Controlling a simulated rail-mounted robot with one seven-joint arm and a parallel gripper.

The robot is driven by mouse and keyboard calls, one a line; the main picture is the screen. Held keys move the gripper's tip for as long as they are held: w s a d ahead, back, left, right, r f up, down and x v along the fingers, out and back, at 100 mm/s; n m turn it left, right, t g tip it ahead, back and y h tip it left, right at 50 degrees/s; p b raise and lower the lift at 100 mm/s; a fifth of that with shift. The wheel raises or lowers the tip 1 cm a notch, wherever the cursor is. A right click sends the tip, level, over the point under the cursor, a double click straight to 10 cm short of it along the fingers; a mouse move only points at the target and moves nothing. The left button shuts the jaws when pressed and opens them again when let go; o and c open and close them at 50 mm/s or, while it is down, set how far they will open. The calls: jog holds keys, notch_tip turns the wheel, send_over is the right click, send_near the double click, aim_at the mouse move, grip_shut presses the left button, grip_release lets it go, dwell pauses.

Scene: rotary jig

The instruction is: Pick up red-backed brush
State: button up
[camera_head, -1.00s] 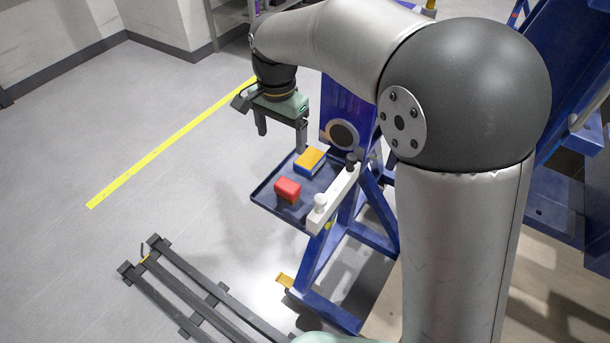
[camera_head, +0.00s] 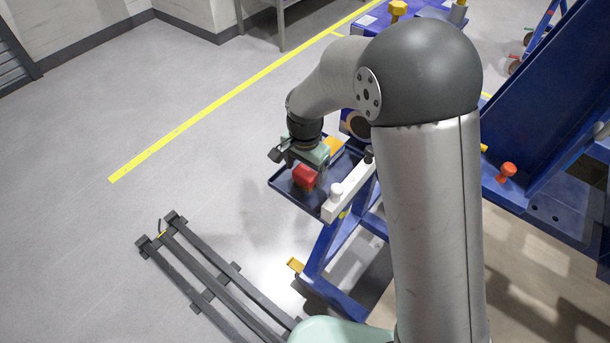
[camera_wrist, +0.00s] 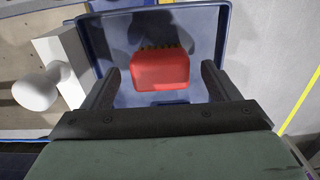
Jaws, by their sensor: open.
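The red-backed brush (camera_head: 304,177) is a small red block on the blue tray (camera_head: 285,185) beside the blue stand. In the wrist view the brush (camera_wrist: 160,72) shows its red back, with dark bristles along its far edge. My gripper (camera_wrist: 160,88) is open, one finger on each side of the brush's near end with a gap to each.
A white bar with a white knob (camera_head: 335,190) runs along the tray's right side; the knob is at the left in the wrist view (camera_wrist: 37,90). A yellow-topped block (camera_head: 334,146) sits behind the brush, partly hidden by my gripper.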

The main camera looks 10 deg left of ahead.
jog(key=shift+f, duration=0.7)
jog(key=c, duration=1.2)
jog(key=shift+o, duration=0.2)
jog(key=shift+r, duration=0.2)
jog(key=shift+r, duration=0.25)
notch_tip(320, 180, up, 2)
jog(key=shift+r, duration=0.1)
jog(key=s+d+r+b, duration=0.2)
jog(key=s+d+r, duration=0.6)
jog(key=s+r, duration=0.2)
jog(key=shift+s+d, duration=0.25)
jog(key=shift+s, duration=0.3)
